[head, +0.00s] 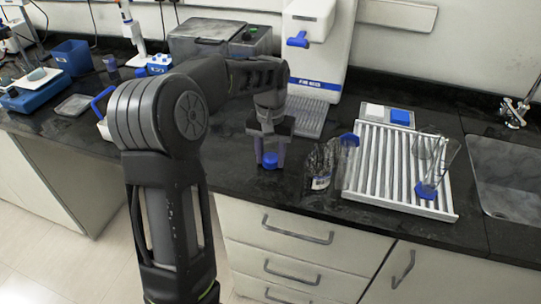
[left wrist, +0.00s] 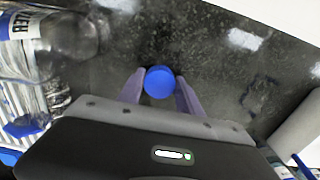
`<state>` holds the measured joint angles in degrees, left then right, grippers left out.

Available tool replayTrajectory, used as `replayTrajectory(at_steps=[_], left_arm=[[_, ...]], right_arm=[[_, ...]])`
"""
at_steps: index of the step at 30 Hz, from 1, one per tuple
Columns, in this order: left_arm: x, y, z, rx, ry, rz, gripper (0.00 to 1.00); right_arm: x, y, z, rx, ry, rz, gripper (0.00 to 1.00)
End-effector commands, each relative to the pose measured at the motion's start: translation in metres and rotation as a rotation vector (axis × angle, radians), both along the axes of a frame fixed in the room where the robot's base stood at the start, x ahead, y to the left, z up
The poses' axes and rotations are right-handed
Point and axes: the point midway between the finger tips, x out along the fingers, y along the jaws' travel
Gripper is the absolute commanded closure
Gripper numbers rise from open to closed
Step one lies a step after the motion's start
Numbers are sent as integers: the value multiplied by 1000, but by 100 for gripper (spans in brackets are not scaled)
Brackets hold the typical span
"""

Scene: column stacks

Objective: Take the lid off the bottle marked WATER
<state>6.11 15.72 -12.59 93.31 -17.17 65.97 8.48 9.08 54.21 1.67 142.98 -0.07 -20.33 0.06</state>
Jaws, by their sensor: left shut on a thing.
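My left gripper (head: 270,163) is shut on a small round blue lid (head: 270,160), which sits between its two fingertips over the dark counter. In the left wrist view the lid (left wrist: 159,82) shows between the pale fingers of the gripper (left wrist: 160,90). A clear bottle (head: 320,165) with a white and dark label stands to the right of the gripper, apart from the lid. In the left wrist view the bottle (left wrist: 68,35) is at the upper left, with the end of the word WATER on its label. No lid shows on it. My right gripper is not in view.
A white slatted rack (head: 385,175) lies right of the bottle, with clear glassware with blue bases on and beside it. A sink (head: 505,175) is at the far right. A white and blue machine (head: 315,45) stands behind. Bare counter lies left of the gripper.

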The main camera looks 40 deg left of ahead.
Motion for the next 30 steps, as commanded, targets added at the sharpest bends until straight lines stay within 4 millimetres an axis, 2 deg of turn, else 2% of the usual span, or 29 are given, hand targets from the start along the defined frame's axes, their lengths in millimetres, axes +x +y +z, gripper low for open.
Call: replayTrajectory(at_steps=[11,12,20,30], left_arm=[[0,0,-5,0,0,0,100],[0,0,-6,0,-1,0,58],[0,0,-5,0,-1,0,37],[0,0,0,0,-1,0,37]], right_arm=[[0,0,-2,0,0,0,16],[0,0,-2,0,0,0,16],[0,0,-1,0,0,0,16],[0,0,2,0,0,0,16]])
